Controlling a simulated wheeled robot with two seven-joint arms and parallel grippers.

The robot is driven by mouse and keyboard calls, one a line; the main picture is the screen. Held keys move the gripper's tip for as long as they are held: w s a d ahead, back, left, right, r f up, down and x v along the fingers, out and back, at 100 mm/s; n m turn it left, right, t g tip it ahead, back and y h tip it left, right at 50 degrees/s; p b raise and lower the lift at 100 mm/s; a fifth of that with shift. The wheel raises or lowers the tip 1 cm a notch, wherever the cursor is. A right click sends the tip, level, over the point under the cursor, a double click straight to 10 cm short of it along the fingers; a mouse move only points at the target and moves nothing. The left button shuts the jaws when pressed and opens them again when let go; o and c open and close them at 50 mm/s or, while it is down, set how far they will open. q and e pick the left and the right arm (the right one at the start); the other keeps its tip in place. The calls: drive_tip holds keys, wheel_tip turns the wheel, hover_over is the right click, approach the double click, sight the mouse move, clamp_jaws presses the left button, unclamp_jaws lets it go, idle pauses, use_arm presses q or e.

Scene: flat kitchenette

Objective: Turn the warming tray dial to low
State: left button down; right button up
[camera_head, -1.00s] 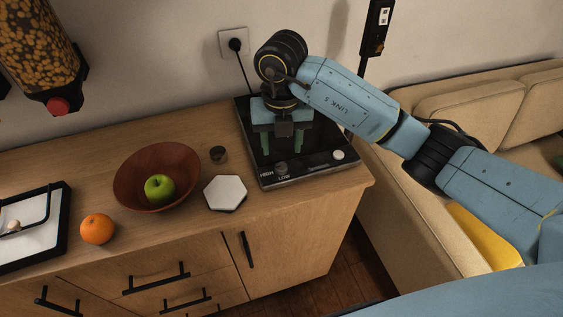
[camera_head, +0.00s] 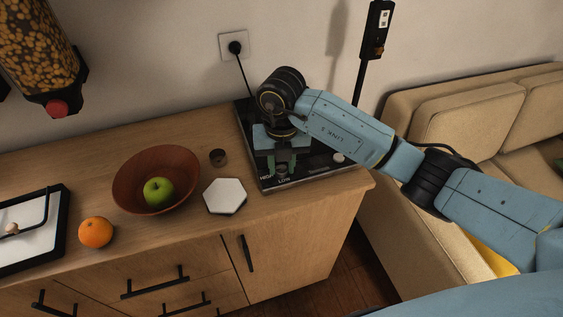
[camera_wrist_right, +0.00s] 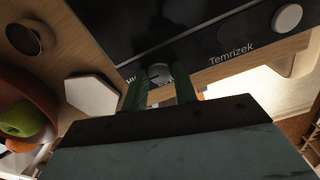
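The warming tray (camera_head: 312,172) is a flat black unit at the counter's right end; its black top also shows in the right wrist view (camera_wrist_right: 110,18). Its grey dial (camera_wrist_right: 158,71) sits on the front panel by the HIGH and LOW print. My right gripper (camera_head: 281,172) points down over the panel. In the wrist view its green fingers (camera_wrist_right: 161,78) are apart, with the dial between or just beyond the tips; contact cannot be told. The fingers largely hide the dial in the head view, and its setting is unclear. My left gripper is not in view.
A white round knob (camera_head: 338,158) is at the panel's right. Left of the tray are a white hexagonal tile (camera_head: 225,196), a small dark cup (camera_head: 218,157), a brown bowl (camera_head: 180,165) with a green apple (camera_head: 158,190), and an orange (camera_head: 96,232). A socket (camera_head: 234,46) is behind.

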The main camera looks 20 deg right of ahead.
drive_tip(key=shift+c, duration=0.9)
